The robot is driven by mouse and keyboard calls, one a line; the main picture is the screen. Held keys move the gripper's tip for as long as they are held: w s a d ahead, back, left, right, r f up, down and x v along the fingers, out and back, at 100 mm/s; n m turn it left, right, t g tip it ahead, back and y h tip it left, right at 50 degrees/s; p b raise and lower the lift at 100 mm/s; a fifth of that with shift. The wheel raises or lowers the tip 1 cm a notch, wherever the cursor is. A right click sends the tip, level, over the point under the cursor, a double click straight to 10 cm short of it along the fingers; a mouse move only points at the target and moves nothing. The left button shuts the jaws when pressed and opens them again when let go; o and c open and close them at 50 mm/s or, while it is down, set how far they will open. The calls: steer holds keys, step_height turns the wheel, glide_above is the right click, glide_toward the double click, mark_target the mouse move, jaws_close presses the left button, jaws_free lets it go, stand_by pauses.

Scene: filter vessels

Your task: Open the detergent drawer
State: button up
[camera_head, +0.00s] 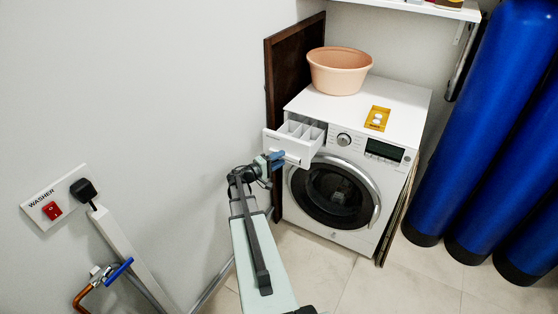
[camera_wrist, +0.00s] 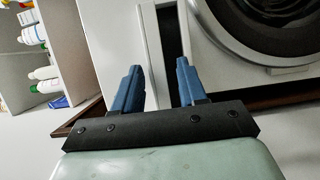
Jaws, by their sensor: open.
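The detergent drawer (camera_head: 297,137) of the white washing machine (camera_head: 402,105) is pulled out at the machine's upper left, and its inner compartments show from above. My gripper (camera_head: 277,157) is just in front of the drawer's front panel, near its lower edge. In the wrist view, the two blue fingers (camera_wrist: 158,85) are apart, with nothing seen held between them. The drawer's pale front (camera_wrist: 115,40) is beyond the fingers there. Whether a finger touches the drawer, I cannot tell.
The round door (camera_head: 333,195) is below the drawer. A dark board (camera_head: 284,70) and the wall are close on the left. Blue cylinders (camera_head: 500,140) stand at right.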

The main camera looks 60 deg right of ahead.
steer(key=v, duration=1.3)
steer(key=shift+a, duration=0.35)
steer(key=shift+w+f, duration=0.1)
steer(key=shift+w, duration=0.1)
steer(key=s+a+f+t+y, duration=0.1)
steer(key=s+a+f+y, duration=0.2)
steer(key=a+f+y, duration=0.6)
steer(key=s+a+f+t+y, duration=0.2)
steer(key=s+a+f+y, duration=0.25)
steer(key=a+f, duration=0.9)
steer(key=s+a+f+n+g+y, duration=0.1)
steer(key=s+a+f, duration=0.2)
steer(key=a, duration=0.6)
steer(key=s+a+f+n+g+y, duration=0.1)
steer(key=s+a+f+n, duration=0.1)
steer(key=s+a, duration=0.5)
steer(key=s+a+f+n+g+y, duration=0.1)
steer(key=s+a+f, duration=0.3)
steer(key=a, duration=0.9)
steer(key=shift+s+a, duration=0.25)
steer(key=shift+s, duration=0.4)
